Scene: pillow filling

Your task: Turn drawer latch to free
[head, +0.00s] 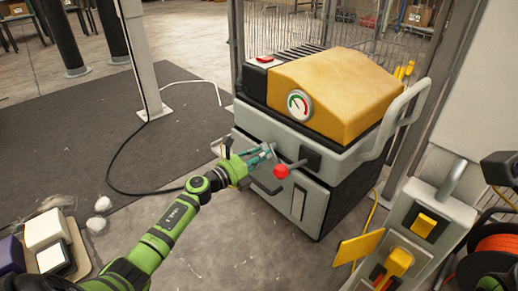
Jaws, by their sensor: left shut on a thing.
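The machine has a grey drawer front (299,204) under its yellow-brown hood. A latch lever with a red ball knob (281,171) sticks out from a dark plate on the machine's front, above the drawer. My left gripper (266,152) reaches in from the left and is shut at the machine's front, just left of and above the red knob. Its fingers are shut on a small part there, which I take to be the drawer latch; the fingers hide most of the contact. The drawer looks closed. My right gripper is out of view.
The yellow-brown hood (335,85) carries a round gauge (299,105). A grey handle bar (402,115) stands at the machine's right. A grey control stand (420,235) with yellow switches is at lower right. White boxes (47,230) lie at lower left.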

